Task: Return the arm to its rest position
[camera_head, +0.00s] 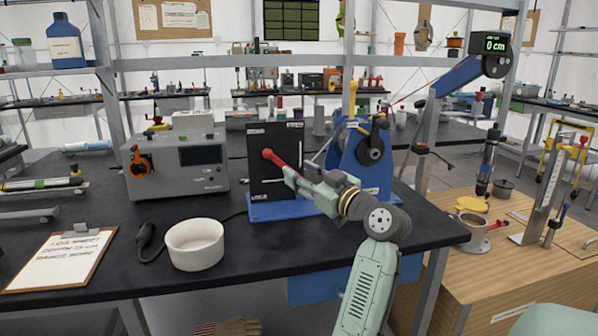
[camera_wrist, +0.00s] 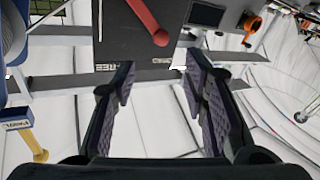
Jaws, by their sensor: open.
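My gripper (camera_head: 292,178) is at the end of my pale green arm, over the black bench and in front of the black panel box (camera_head: 265,185). In the wrist view my gripper (camera_wrist: 158,82) has its two dark fingers spread wide with nothing between them. The red lever (camera_head: 273,157) on the panel box is just beyond the fingertips in the head view. The red lever also shows in the wrist view (camera_wrist: 146,18), apart from the fingers. The arm is stretched out forward and bent at the wrist.
A blue machine (camera_head: 345,160) with a yellow handle stands close beside my gripper. A grey instrument box (camera_head: 176,165), a white bowl (camera_head: 195,245) and a clipboard (camera_head: 60,260) are on the left. A wooden bench (camera_head: 510,265) with tools is at the right.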

